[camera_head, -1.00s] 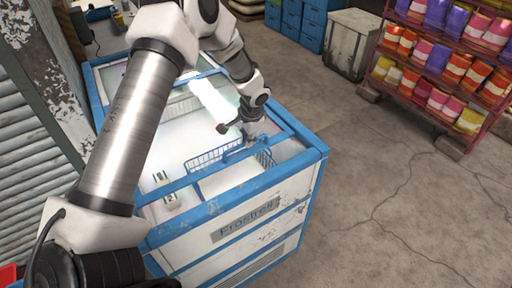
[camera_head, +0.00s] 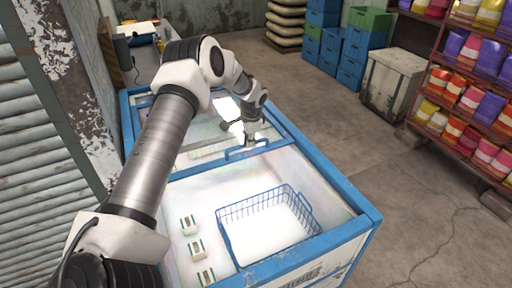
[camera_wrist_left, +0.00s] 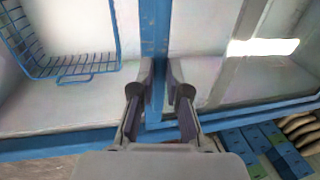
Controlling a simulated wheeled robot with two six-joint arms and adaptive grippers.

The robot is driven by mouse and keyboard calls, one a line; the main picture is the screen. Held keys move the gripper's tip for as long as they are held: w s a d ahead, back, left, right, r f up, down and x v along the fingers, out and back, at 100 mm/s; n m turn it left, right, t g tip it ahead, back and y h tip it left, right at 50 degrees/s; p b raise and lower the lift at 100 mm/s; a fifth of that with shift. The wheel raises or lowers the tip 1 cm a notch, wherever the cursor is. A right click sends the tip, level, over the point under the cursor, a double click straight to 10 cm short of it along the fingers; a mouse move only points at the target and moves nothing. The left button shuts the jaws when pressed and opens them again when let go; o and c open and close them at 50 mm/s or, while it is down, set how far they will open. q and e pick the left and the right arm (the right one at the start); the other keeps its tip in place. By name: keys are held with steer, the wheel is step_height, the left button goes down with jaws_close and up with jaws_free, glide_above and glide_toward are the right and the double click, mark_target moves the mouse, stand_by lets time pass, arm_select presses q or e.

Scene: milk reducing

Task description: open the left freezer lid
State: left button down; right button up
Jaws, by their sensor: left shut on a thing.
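The chest freezer (camera_head: 336,185) has a blue frame and stands below my left arm. Its near half is uncovered, showing the white inside. The sliding glass lid with a blue front bar (camera_head: 205,162) lies over the far part. My left gripper (camera_head: 249,143) is shut on the lid's blue handle at that bar. In the left wrist view the gripper (camera_wrist_left: 160,82) has one finger on each side of the blue bar (camera_wrist_left: 155,35). The exact contact is partly hidden by the fingers. My right gripper is not in view.
A blue wire basket (camera_head: 268,222) and several small milk cartons (camera_head: 195,248) are inside the freezer. A shelf rack with colourful bags (camera_head: 470,98) and a white bin (camera_head: 395,83) stand right. Floor between is clear. A wall is close at left.

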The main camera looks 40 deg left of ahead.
arm_select(q)
steer(key=shift+w+a+f, duration=0.1)
steer(key=shift+w+a, duration=0.1)
steer(key=shift+a, duration=0.2)
steer(key=c, duration=1.2)
jaws_free()
steer(key=shift+w, duration=0.1)
steer(key=shift+o, duration=0.2)
steer(key=shift+w+f, duration=0.2)
steer(key=shift+w, duration=0.1)
step_height(320, 180, up, 12)
steer(key=s+d, duration=0.1)
steer(key=d, duration=0.1)
steer(key=shift+f, duration=0.15)
steer(key=shift+d, duration=0.1)
